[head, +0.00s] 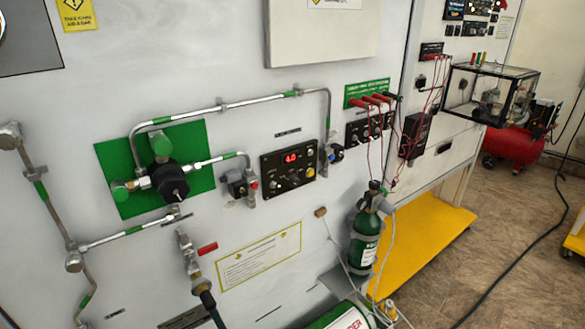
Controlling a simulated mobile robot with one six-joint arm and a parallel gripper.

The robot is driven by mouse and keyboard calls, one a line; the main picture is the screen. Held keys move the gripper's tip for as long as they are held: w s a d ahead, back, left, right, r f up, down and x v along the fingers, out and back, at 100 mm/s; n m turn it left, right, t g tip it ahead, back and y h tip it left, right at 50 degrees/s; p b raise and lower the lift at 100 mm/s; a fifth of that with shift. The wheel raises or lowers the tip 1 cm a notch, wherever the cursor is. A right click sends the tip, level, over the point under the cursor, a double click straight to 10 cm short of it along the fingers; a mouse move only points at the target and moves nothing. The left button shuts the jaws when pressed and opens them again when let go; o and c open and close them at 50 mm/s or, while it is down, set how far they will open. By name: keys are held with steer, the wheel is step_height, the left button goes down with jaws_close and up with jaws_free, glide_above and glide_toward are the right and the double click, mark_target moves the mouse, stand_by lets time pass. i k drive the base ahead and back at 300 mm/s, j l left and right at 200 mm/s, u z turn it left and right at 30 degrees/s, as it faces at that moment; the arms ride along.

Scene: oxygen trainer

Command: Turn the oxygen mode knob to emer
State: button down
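A black control panel (266,162) with a lit red display (291,158) is mounted on the white wall board near the middle of the head view. Small knobs and switches sit below the display, among them a yellowish one (310,172). Their labels are too small to read, so I cannot tell which is the oxygen mode knob or where it points. My gripper is not in view.
A black and green regulator (172,183) on a green plate (122,156) stands out left of the panel. Metal pipes run above and beside the panel. A green oxygen bottle (363,243) stands lower right. Red leads (368,150) hang from sockets at right.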

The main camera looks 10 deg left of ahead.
mark_target(292, 181)
steer(key=i+j+u, duration=0.1)
steer(key=j+u, duration=0.25)
steer(key=i+j+u, duration=0.15)
steer(key=j+u, duration=0.2)
steer(key=i+j+u, duration=0.15)
steer(key=j+u, duration=0.2)
